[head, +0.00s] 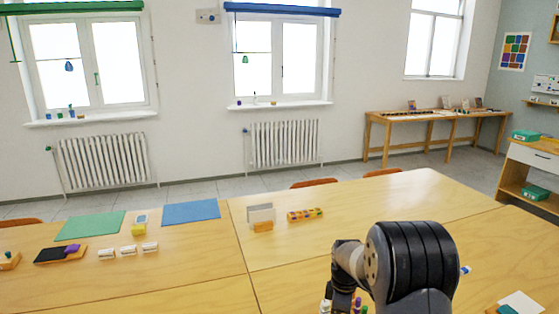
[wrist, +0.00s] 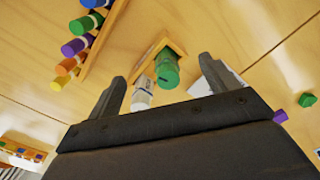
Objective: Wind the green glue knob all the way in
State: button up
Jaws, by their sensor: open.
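In the wrist view a green round knob-like piece (wrist: 168,72) sits by a small wooden holder (wrist: 176,46). A white cylinder (wrist: 142,95) with a dark marking is beside it on the left; I cannot tell whether the two are joined. My gripper (wrist: 163,70) is open, with one finger to the left of both pieces and one to the right of the green piece. It does not appear to touch either. The gripper's body hides their near side. In the head view my arm covers this part of the table, and the gripper cannot be made out.
A wooden rack (wrist: 104,38) of coloured markers stands left of my gripper. A purple piece (wrist: 280,116) and a small green block (wrist: 308,99) lie to the right. On the table (head: 400,203) farther back are a blue mat (head: 191,213) and a paint-coloured tray (head: 305,214).

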jog(key=shift+s+a, duration=0.2)
jog(key=shift+a, duration=0.4)
jog(key=shift+c, duration=0.3)
jog(key=c, duration=1.4)
jog(key=shift+c, duration=0.2)
jog(key=n, duration=0.5)
jog(key=shift+n, duration=0.3)
jog(key=n, duration=0.5)
jog(key=shift+n, duration=0.4)
jog(key=o, duration=1.5)
